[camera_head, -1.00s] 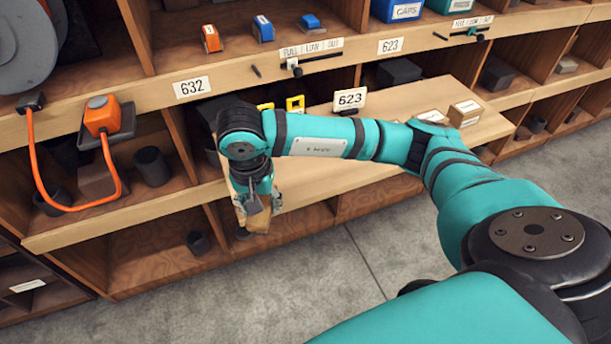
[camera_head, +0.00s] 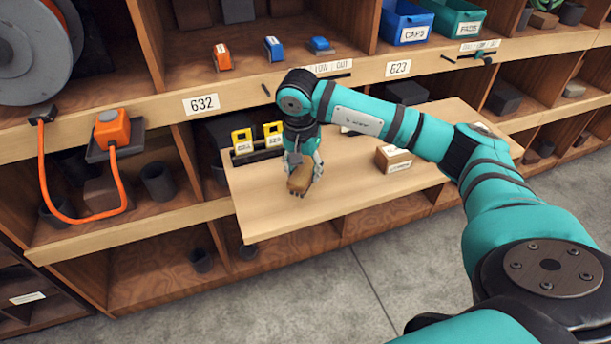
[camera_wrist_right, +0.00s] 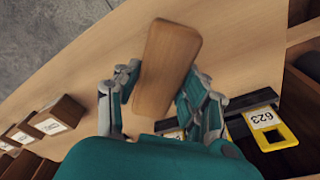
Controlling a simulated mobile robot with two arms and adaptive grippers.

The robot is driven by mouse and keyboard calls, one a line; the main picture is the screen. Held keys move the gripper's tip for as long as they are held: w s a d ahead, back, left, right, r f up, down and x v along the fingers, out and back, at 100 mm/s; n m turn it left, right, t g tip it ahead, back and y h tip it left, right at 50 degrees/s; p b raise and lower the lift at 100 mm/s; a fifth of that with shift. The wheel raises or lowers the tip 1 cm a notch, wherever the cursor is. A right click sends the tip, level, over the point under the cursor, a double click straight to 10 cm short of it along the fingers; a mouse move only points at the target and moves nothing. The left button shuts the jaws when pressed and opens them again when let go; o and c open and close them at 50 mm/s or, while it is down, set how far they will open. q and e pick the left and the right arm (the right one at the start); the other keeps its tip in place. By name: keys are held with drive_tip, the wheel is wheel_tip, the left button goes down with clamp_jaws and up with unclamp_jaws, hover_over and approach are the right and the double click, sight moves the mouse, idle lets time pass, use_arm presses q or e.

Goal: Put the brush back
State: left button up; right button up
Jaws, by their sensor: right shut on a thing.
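The brush (camera_head: 300,179) shows as a brown, rounded wooden block; no bristles can be seen. My right gripper (camera_head: 303,174) is shut on it, over the pale pull-out board (camera_head: 350,195), near the board's left part. In the right wrist view the brush (camera_wrist_right: 166,68) sticks out between the two fingers of my right gripper (camera_wrist_right: 155,92), tilted a little. I cannot tell whether its underside touches the board. My left gripper is not in view.
Yellow tags (camera_head: 242,141) stand in a black holder at the board's back left; one reads 623 in the wrist view (camera_wrist_right: 268,128). A small labelled box (camera_head: 394,158) stands to the right. The board's front is clear. An orange device with a cord (camera_head: 112,128) hangs left.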

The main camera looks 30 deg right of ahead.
drive_tip(key=shift+d, duration=0.2)
wheel_tip(320, 180, down, 3)
drive_tip(key=shift+a+f+p, duration=0.1)
drive_tip(key=shift+p, duration=0.3)
drive_tip(key=shift+f, duration=0.2)
drive_tip(key=o, duration=1.3)
drive_tip(key=shift+f, duration=0.1)
